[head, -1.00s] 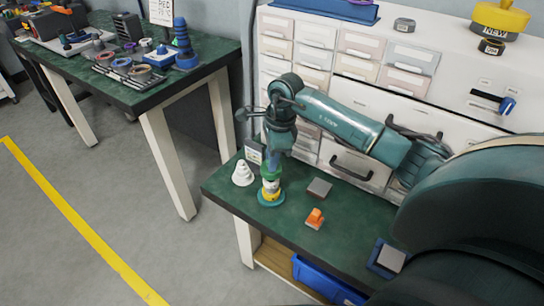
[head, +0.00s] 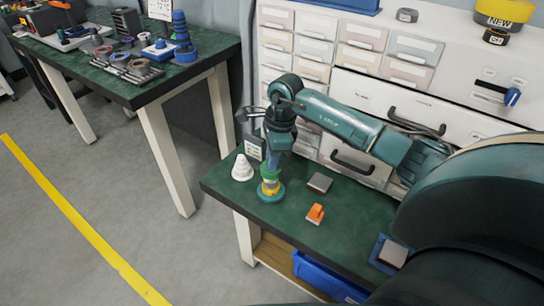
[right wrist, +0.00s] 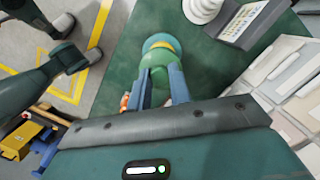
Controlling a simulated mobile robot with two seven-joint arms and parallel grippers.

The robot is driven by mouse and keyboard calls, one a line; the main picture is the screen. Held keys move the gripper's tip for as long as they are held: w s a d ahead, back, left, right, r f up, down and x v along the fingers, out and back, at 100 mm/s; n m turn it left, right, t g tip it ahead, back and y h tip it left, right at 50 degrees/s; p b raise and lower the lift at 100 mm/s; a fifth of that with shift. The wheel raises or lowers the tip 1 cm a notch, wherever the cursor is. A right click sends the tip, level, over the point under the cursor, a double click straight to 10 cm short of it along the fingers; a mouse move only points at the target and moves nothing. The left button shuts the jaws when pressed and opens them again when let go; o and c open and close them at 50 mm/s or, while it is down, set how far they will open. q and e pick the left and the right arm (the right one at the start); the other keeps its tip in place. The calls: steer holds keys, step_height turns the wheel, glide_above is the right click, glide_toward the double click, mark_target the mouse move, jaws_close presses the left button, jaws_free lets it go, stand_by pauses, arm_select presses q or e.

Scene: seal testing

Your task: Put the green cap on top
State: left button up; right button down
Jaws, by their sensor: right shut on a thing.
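The green cap (right wrist: 162,68) is between the two fingers of my right gripper (right wrist: 161,84) in the right wrist view. The gripper (head: 270,167) is shut on it and points down in the head view. Directly below is a small stack with a yellow part (head: 270,188) and a round teal base (head: 271,196) on the green bench. The cap (head: 270,178) is in line with the stack and appears to rest on or very near the yellow part. The fingers hide part of the cap, so I cannot tell whether it is fully seated.
A white stepped cone (head: 242,168) stands just left of the stack. A grey block (head: 320,183) and an orange piece (head: 315,213) lie to its right. A small sign (head: 254,148) and a drawer cabinet (head: 310,75) stand behind. The bench's left edge is close.

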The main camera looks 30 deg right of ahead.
steer(key=shift+f+b, duration=0.6)
steer(key=shift+f, duration=0.2)
steer(key=c, duration=1.2)
jaws_free()
steer(key=shift+r, duration=0.1)
step_height(320, 180, up, 7)
steer(key=p, duration=0.5)
